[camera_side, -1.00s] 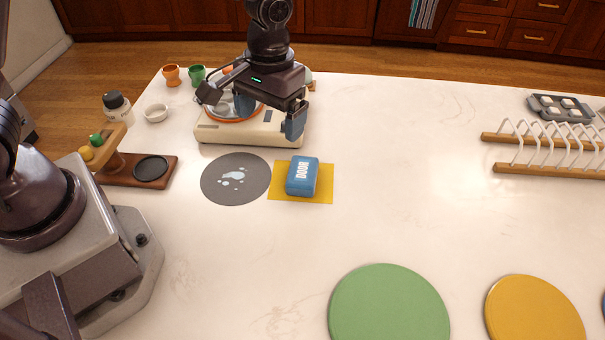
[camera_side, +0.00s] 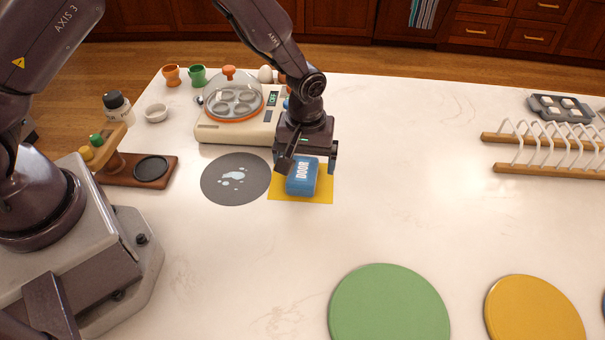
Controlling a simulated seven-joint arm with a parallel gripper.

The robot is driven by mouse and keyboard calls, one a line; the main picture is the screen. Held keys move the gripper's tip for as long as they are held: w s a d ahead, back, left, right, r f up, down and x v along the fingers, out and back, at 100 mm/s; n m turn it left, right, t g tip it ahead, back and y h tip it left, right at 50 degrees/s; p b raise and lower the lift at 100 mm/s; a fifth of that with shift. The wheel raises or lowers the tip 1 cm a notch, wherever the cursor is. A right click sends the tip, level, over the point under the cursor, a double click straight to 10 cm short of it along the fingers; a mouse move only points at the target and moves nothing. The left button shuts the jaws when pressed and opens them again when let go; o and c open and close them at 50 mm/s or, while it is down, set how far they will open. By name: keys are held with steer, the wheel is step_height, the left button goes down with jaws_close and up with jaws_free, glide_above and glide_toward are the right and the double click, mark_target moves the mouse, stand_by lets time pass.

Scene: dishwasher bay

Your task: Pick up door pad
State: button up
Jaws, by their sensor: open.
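The door pad is a blue block (camera_side: 302,182) with white "DOOR" lettering. It lies on a yellow square mat (camera_side: 322,194) in the middle of the counter. My gripper (camera_side: 308,166) is open, with its fingers pointing down over the far part of the pad. One finger shows to the left of the pad and one to the right. The gripper covers the pad's far edge, and I cannot tell whether the fingers touch it.
A grey round mat (camera_side: 235,180) with pale spots lies left of the yellow mat. A cream appliance with a clear dome (camera_side: 236,131) stands behind. A wire rack (camera_side: 550,150) is at right. A green disc (camera_side: 389,310) lies in front. The counter between is clear.

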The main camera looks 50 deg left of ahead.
mark_target(301, 176)
steer(key=f, duration=0.5)
steer(key=shift+s+a+f, duration=0.1)
steer(key=shift+s+a, duration=0.2)
steer(key=c, duration=1)
